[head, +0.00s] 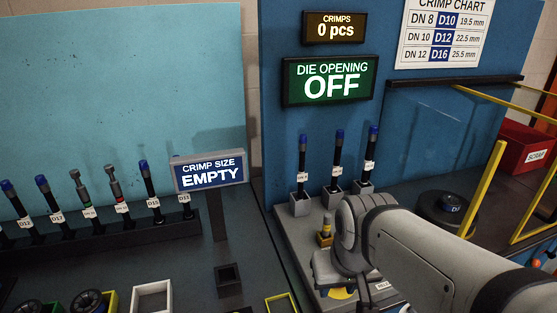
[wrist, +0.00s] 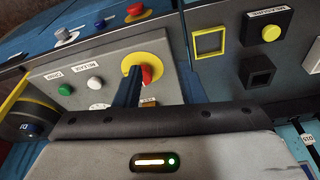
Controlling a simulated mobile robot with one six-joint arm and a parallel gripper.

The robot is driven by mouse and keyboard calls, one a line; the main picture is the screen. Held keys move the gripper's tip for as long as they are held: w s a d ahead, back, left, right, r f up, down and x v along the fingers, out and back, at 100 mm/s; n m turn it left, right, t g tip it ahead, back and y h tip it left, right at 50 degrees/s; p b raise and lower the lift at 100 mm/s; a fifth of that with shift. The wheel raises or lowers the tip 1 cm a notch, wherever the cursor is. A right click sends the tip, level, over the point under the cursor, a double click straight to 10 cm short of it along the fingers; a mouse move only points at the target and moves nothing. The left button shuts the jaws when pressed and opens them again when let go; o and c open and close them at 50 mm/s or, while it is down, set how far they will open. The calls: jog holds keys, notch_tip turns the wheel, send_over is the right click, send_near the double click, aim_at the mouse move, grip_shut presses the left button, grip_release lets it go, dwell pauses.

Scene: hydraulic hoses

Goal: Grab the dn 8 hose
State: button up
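Three black hoses with blue tips stand upright in grey square holders at the right of the head view: left (head: 303,158), middle (head: 338,150) and right (head: 371,148). Each has a small white label. The left one's label may read DN 8, but it is too small to be sure. My gripper (head: 343,294) is in front of and below these hoses, over the control panel. In the wrist view my gripper (wrist: 160,88) points at the panel with its two dark blue fingers apart and nothing between them.
A dark rack (head: 100,238) at the left holds several labelled upright tools. The CRIMP SIZE sign (head: 210,174) reads EMPTY; the DIE OPENING display (head: 330,81) reads OFF. Yellow rails (head: 483,188) and a red scrap bin (head: 525,148) are at the right. Panel buttons include a yellow-ringed red knob (wrist: 147,75).

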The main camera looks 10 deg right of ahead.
jog(key=shift+o, duration=0.8)
jog(key=shift+w+d+r, duration=0.1)
jog(key=shift+w+d, duration=0.05)
jog(key=shift+o, duration=0.3)
jog(key=w+r+m+p, duration=0.1)
jog(key=w+r, duration=0.4)
jog(key=w, duration=0.3)
jog(key=w+r+m+p, duration=0.1)
jog(key=w+r, duration=0.5)
jog(key=w, duration=0.2)
jog(key=shift+w+a+m+h, duration=0.2)
jog(key=shift+a+m+h, duration=0.2)
jog(key=shift+a, duration=0.05)
jog(key=m+h+p, duration=0.1)
jog(key=m+p, duration=0.1)
jog(key=m, duration=0.2)
send_near(302, 135)
jog(key=x, duration=0.5)
jog(key=shift+s+f, duration=0.15)
jog(key=shift+s, duration=0.1)
jog(key=shift+w, duration=0.25)
jog(key=p+x, duration=0.1)
jog(key=x, duration=0.6)
jog(key=shift+d+f, duration=0.15)
jog(key=shift+f, duration=0.15)
jog(key=shift+c, duration=0.5)
grip_shut()
